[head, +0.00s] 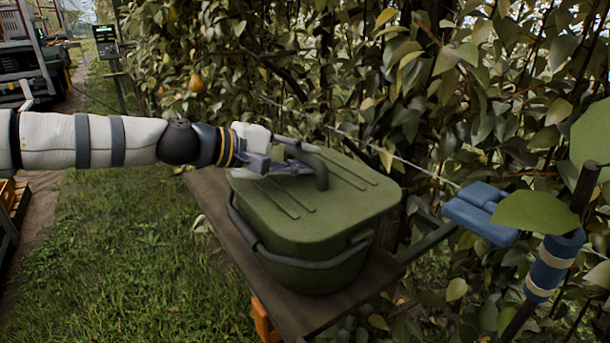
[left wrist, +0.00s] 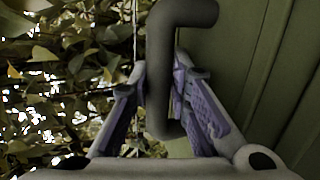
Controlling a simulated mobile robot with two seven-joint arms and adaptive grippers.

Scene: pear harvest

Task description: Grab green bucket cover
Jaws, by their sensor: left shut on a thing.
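The green bucket cover (head: 355,190) lies on top of the green bucket (head: 315,275), which stands on a wooden shelf. The cover has raised ribs and a dark curved handle (head: 321,172). My left gripper (head: 298,165) reaches in from the left and is shut on that handle. In the left wrist view, the handle (left wrist: 165,90) runs between the two purple-padded fingers (left wrist: 165,105), with the green cover (left wrist: 235,60) to the right. The cover appears seated on the bucket's rim. My right gripper is not in view.
The wooden shelf (head: 235,235) has a bare strip left of the bucket. Dense pear foliage (head: 450,70) stands close behind and to the right. A blue clamp-like object (head: 482,213) and a blue-wrapped post (head: 553,265) are at the right. Grass (head: 120,250) lies open at left.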

